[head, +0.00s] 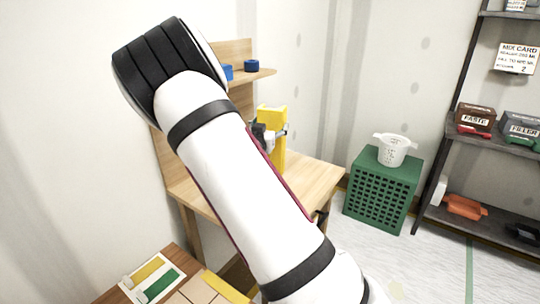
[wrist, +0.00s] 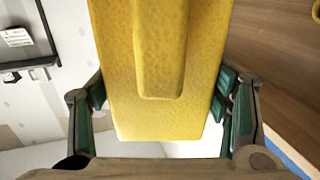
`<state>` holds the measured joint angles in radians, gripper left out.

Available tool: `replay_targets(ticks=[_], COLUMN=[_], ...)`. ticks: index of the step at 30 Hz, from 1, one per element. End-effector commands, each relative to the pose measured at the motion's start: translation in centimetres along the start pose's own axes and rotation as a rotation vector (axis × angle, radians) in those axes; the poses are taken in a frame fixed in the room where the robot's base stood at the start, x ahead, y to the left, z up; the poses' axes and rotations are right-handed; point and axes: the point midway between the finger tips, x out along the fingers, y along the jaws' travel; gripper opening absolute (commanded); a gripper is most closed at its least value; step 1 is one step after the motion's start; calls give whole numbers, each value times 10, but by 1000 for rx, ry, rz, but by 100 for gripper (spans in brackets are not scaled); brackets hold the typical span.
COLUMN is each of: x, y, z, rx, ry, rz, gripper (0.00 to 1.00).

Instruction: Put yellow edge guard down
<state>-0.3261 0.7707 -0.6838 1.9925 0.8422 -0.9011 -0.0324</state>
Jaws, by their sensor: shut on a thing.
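The yellow edge guard (head: 277,143) stands roughly upright above the light wooden table (head: 317,178) in the head view. My gripper (head: 268,133) is beside it, partly hidden behind my arm. In the wrist view the yellow edge guard (wrist: 118,70) fills the middle, with a raised ridge along it. My gripper's green-padded fingers (wrist: 160,98) are on either side of it, shut on it. My arm covers part of the table, and I cannot tell whether the guard's lower end touches the tabletop.
A wooden shelf (head: 255,76) with blue items rises behind the table. A green crate (head: 375,207) with a white strainer (head: 394,150) stands to the right, near a dark rack (head: 455,140). The table's right part looks clear.

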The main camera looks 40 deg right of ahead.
Motion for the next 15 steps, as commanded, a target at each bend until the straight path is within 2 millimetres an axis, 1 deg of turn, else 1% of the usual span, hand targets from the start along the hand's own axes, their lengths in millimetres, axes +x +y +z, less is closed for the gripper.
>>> replay_targets(ticks=[1,3,10,15], x=[1,1,1,1], y=[0,1,0,0], z=[10,19,35,59], rx=[-3,-2,0,-2], ry=[0,1,1,0], rz=[1,1,1,0], gripper=[37,37,37,37])
